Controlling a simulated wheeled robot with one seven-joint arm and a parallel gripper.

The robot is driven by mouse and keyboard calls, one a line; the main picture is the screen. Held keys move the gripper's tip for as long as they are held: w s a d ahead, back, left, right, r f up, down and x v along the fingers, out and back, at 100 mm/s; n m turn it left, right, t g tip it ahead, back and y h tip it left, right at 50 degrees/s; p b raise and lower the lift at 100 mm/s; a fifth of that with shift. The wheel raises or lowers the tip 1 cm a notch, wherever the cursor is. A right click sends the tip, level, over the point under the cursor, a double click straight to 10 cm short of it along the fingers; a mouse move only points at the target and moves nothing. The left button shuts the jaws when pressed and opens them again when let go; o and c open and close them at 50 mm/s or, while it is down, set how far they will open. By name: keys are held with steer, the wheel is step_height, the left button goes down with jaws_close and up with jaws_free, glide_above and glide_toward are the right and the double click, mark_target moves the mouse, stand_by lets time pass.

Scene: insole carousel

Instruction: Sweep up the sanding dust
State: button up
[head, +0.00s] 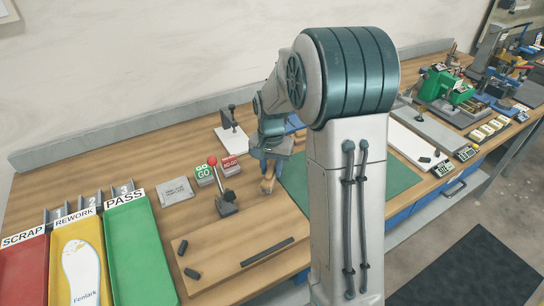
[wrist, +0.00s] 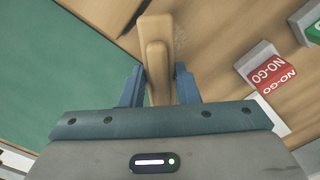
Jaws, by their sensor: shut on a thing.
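My gripper (wrist: 158,85) is shut on a wooden-handled tool (wrist: 154,40), which looks like a bench brush. The blue fingers stand on both sides of its tan handle in the wrist view. In the head view my gripper (head: 270,155) is over the bench, at the left edge of the green mat, and the tan tool (head: 267,185) shows below it. Any bristles are hidden. A faint speckled patch (wrist: 181,38) on the wood beside the tool may be dust; it is too faint to be sure.
The green mat (head: 305,183) lies right of the tool. Red NO-GO (head: 231,166) and green GO (head: 203,175) blocks, and a red-knobbed lever (head: 226,203), stand to the left. A wooden board (head: 215,255) with dark bars lies in front. SCRAP, REWORK and PASS trays (head: 137,245) are far left.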

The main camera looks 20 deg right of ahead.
steer(key=shift+f, duration=0.6)
steer(key=shift+a+f+b, duration=0.2)
steer(key=shift+a+b, duration=0.1)
steer(key=shift+b, duration=0.05)
steer(key=shift+c, duration=0.3)
steer(key=a, duration=0.3)
steer(key=shift+s+a+f, duration=0.1)
steer(key=shift+s+f, duration=0.15)
steer(key=shift+s, duration=0.15)
steer(key=shift+w+d, duration=0.2)
steer(key=shift+d, duration=0.65)
steer(key=shift+w+d+r, duration=0.1)
steer(key=shift+d+r, duration=0.05)
steer(key=shift+d, duration=0.55)
jaws_close()
steer(key=r, duration=0.1)
steer(key=d+r+p, duration=0.1)
steer(key=r+p, duration=0.1)
steer(key=shift+w+d, duration=0.1)
steer(key=shift+d, duration=0.25)
steer(key=shift+a+r+p, duration=0.45)
steer(key=shift+r+p, duration=0.2)
steer(key=shift+r, duration=0.2)
steer(key=shift+r+p, duration=1.05)
steer(key=shift+r, duration=0.45)
